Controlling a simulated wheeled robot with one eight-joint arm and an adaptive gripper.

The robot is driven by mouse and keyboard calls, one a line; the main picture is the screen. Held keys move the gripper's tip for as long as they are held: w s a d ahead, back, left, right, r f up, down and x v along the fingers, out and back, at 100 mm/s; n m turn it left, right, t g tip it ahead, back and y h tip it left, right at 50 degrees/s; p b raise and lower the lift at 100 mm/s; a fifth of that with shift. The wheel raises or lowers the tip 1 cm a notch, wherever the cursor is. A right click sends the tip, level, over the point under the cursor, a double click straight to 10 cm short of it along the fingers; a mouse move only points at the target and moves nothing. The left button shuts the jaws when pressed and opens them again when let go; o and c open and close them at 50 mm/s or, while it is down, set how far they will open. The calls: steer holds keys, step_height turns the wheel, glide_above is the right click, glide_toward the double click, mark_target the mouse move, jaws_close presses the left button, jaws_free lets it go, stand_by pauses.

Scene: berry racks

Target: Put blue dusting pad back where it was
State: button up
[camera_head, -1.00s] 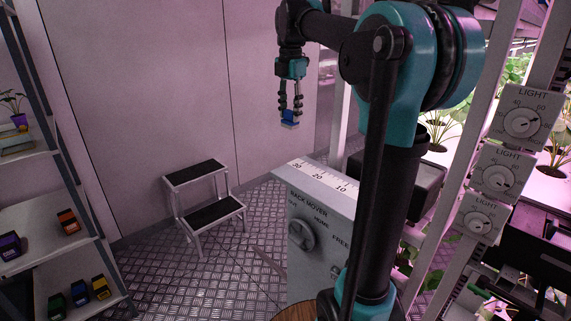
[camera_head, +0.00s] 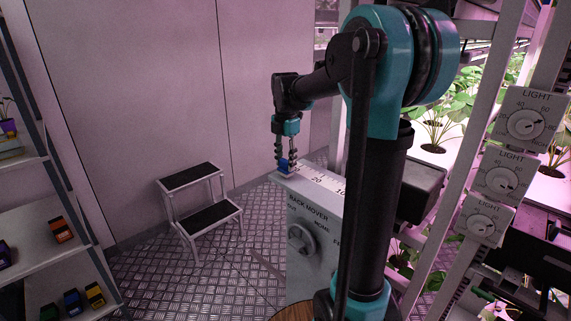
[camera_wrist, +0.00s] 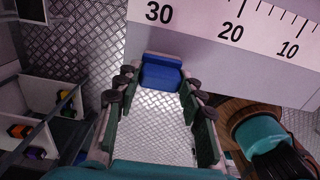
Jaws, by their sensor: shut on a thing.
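The blue dusting pad (camera_head: 283,165) is held at the tips of my gripper (camera_head: 285,161). In the wrist view the pad (camera_wrist: 161,75) sits between the two fingertips, near the far end of the jaws. My gripper (camera_wrist: 162,88) is shut on it. I cannot tell whether the pad touches that top.
At left, a white shelf (camera_head: 30,225) bears small coloured blocks, including an orange one (camera_head: 61,230) and a blue one (camera_head: 73,301). A step stool (camera_head: 203,205) stands on the metal floor by the wall. Light dials (camera_head: 503,176) and plant racks are at right.

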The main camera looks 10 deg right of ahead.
mark_target(286, 160)
steer(key=shift+f, duration=0.55)
steer(key=o, duration=1)
steer(key=shift+r, duration=0.1)
step_height(286, 160, up, 12)
steer(key=shift+f, duration=0.1)
